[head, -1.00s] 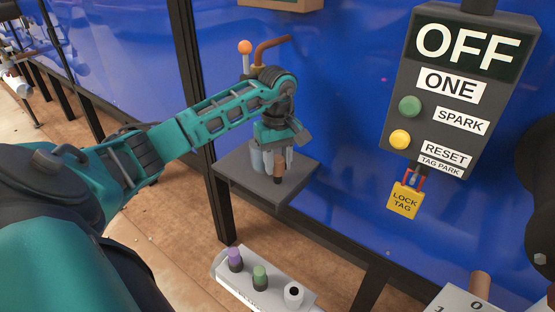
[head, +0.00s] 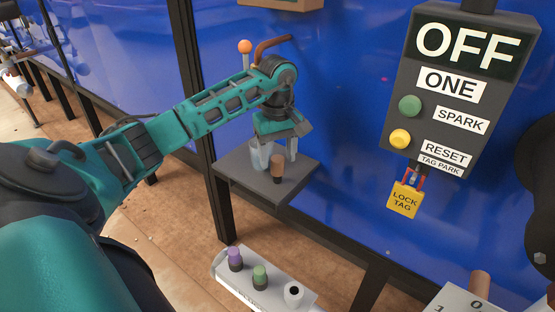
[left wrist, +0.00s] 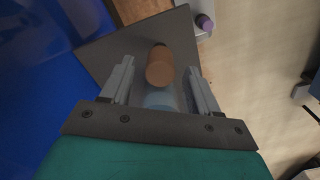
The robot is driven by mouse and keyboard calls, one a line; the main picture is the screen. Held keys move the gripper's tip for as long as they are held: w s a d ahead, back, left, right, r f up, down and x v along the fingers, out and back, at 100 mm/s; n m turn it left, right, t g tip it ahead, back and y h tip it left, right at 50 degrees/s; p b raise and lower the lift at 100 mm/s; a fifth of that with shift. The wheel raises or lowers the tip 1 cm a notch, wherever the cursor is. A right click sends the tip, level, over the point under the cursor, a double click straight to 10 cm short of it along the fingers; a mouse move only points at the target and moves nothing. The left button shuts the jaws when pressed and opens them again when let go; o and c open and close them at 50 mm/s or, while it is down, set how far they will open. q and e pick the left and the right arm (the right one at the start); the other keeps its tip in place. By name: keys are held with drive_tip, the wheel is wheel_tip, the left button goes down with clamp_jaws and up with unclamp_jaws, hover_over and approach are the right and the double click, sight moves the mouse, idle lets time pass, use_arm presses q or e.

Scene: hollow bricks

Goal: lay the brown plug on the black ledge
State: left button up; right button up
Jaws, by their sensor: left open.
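My left gripper (head: 276,160) is open just above the ledge. In the left wrist view the brown plug (left wrist: 160,67) lies between and a little beyond the two open fingers (left wrist: 161,88), with a gap on each side. My right gripper is not in view.
A light tray (head: 227,275) below holds a purple plug (head: 235,258), a green plug (head: 260,276) and an empty black hole. A grey control box (head: 455,90) with a yellow lock tag (head: 405,200) hangs at right. An orange-knobbed lever (head: 245,48) rises behind my arm.

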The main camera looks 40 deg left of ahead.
sight(278, 158)
use_arm(q)
wheel_tip(278, 158, up, 10)
drive_tip(key=d+f+n+h, duration=0.1)
drive_tip(key=d+f+h, duration=0.3)
drive_tip(key=d, duration=0.6)
drive_tip(key=d+f+n+h, duration=0.1)
drive_tip(key=d+f+h, duration=0.3)
drive_tip(key=d, duration=0.5)
drive_tip(key=s+d+r+n+t+h, duration=0.25)
drive_tip(key=d+n+t+h, duration=0.35)
drive_tip(key=d+n+h, duration=0.7)
drive_tip(key=s+a+f+n+t+y, duration=0.1)
drive_tip(key=a+f+n+t+y, duration=0.45)
drive_tip(key=n, duration=0.95)
drive_tip(key=s+a+f+n+t+y, duration=0.15)
drive_tip(key=f+n+t+y, duration=0.6)
drive_tip(key=n, duration=0.75)
drive_tip(key=s+a+f+n+g+y, duration=0.2)
drive_tip(key=s+f+n+g+y, duration=0.4)
drive_tip(key=s+f+n+g, duration=0.2)
wheel_tip(278, 158, down, 3)
drive_tip(key=s+n, duration=0.2)
drive_tip(key=n, duration=0.1)
drive_tip(key=shift+s+f, duration=0.15)
drive_tip(key=shift+f, duration=0.05)
